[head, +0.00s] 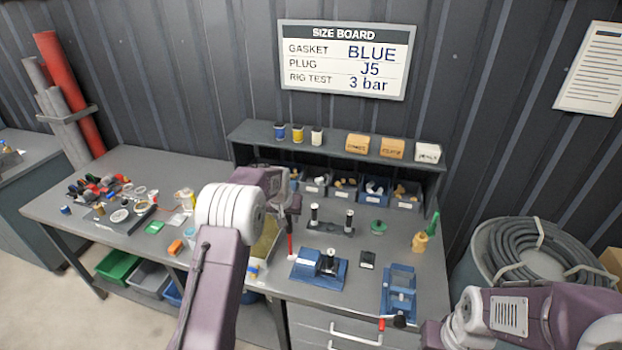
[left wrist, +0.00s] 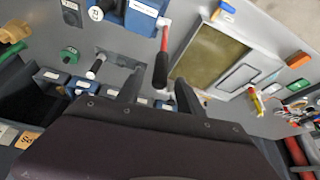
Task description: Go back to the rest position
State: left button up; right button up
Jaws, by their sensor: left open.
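My left arm comes up from the bottom of the head view, and its gripper (head: 289,208) is over the middle of the workbench (head: 330,228). In the left wrist view the two fingers of this gripper (left wrist: 157,88) stand apart. A red lever with a black grip (left wrist: 161,68) shows in the gap between them, beside a blue device; whether it is touched cannot be told. The red lever (head: 290,246) also shows below the gripper in the head view. My right arm (head: 540,318) is at the lower right; its fingers are out of view.
A blue device (head: 320,268) and a blue vise-like fixture (head: 400,288) stand at the bench's front. A two-post stand (head: 331,222) is behind them. A shelf (head: 330,148) with bins lines the back. A hose coil (head: 528,248) sits near my right arm. Small parts crowd the bench's left.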

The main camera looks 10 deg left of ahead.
pick_arm(q)
jog(key=s+d+f+g+b, duration=0.1)
jog(key=s+d+f+b, duration=0.1)
jog(key=s, duration=0.9)
jog(key=s+d+f+g+b, duration=0.1)
jog(key=s+f+b, duration=0.4)
jog(key=s, duration=0.6)
jog(key=s+d+f+m+g+b, duration=0.1)
jog(key=s+d+f+b, duration=0.2)
jog(key=s, duration=0.8)
jog(key=shift+s+d+f+g+h+b, duration=0.3)
jog(key=shift+d+h+b, duration=0.1)
jog(key=shift+b, duration=0.3)
